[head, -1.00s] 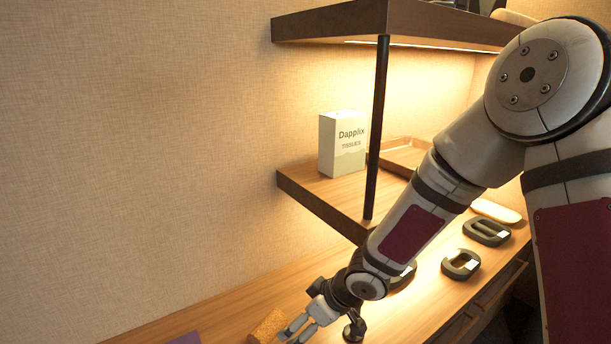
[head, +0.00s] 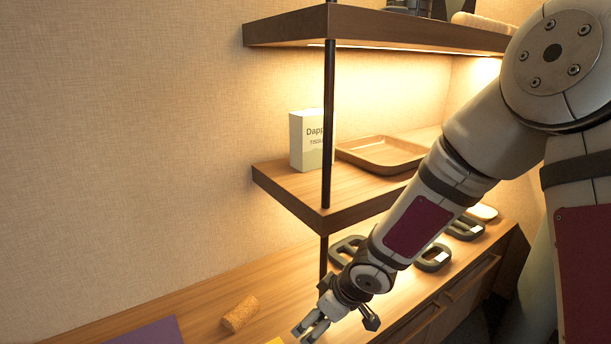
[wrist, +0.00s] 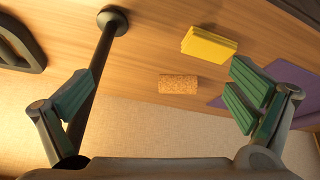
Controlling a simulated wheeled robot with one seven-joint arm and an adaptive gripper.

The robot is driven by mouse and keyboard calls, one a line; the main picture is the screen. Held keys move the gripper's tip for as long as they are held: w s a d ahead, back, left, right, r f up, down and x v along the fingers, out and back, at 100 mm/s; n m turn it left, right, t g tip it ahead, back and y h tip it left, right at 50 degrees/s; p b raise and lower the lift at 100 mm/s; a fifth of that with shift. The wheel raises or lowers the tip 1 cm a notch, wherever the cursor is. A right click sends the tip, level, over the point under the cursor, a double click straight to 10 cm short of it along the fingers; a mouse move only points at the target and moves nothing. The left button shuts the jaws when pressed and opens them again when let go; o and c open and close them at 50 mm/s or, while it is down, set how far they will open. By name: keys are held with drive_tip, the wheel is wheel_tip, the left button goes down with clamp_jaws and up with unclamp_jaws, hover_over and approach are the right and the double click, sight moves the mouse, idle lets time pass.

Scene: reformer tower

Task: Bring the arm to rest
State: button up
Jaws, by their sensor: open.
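My arm reaches down from the upper right in the head view. My gripper (head: 312,326) is above the wooden counter (head: 283,292), near the foot of the black shelf post. In the wrist view my gripper (wrist: 165,95) has its two fingers wide apart with nothing held between them.
Dark grip-like objects (head: 433,258) lie along the counter. A higher shelf (head: 400,30) overhangs.

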drive_tip(key=s+d+r+m+h, duration=0.3)
drive_tip(key=s+d+r+h, duration=0.15)
drive_tip(key=d+r, duration=0.4)
drive_tip(key=s+d+r+m+h, duration=0.3)
drive_tip(key=s+d+r, duration=0.35)
drive_tip(key=d, duration=0.25)
drive_tip(key=s+a+r+m+g+y, duration=0.1)
drive_tip(key=s+r+m+g+y, duration=0.15)
drive_tip(key=s, duration=0.95)
drive_tip(key=s+a+r+m+g+y, duration=0.15)
drive_tip(key=s+r, duration=0.25)
drive_tip(key=s, duration=0.7)
wheel_tip(320, 180, up, 30)
drive_tip(key=d+t+p, duration=0.1)
drive_tip(key=t+p, duration=0.3)
drive_tip(key=p, duration=2.4)
drive_tip(key=shift+s+m, duration=0.3)
drive_tip(key=shift+h, duration=0.25)
